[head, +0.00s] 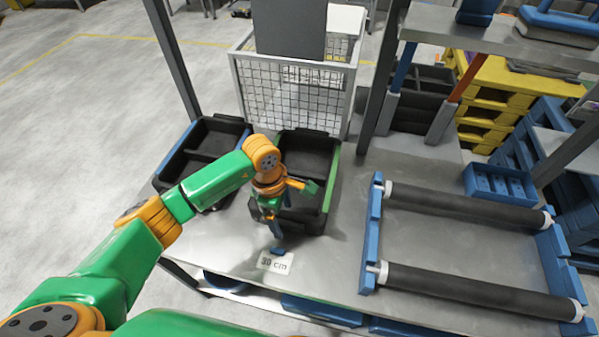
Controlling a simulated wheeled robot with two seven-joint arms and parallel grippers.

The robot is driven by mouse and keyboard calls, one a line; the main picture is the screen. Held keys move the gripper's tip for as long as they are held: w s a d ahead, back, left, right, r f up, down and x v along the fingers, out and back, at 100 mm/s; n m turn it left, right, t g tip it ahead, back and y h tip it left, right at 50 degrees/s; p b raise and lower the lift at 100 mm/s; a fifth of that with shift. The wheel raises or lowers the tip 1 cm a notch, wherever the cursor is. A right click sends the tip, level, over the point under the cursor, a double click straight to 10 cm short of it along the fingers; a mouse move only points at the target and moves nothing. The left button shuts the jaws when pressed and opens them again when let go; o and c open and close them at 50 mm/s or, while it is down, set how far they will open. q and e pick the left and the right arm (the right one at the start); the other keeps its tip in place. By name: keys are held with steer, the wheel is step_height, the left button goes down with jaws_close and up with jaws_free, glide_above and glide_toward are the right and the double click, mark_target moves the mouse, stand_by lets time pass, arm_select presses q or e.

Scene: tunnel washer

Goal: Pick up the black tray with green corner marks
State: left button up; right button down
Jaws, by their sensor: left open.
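The black tray with green marks (322,150) stands on the grey metal table, left of the middle of the head view. Green shows along its right side. My left gripper (289,204) is open over the tray's near left part, and its wrist hides some of the tray's left side. I cannot tell whether its fingers touch the tray. The visible inside of the tray looks empty. My right gripper is not in view.
A black tray with blue marks (208,138) stands just to the left. A wire-mesh cage (290,95) stands behind. A blue frame with dark rollers (470,205) fills the table's right side. Posts and a shelf (480,38) stand at back right.

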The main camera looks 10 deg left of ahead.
arm_select(q)
steer(key=shift+w+d+f, duration=0.1)
steer(key=shift+w+f, duration=0.15)
steer(key=shift+f, duration=0.8)
steer(key=shift+s+r, duration=0.1)
jaws_close()
steer(key=shift+r, duration=0.1)
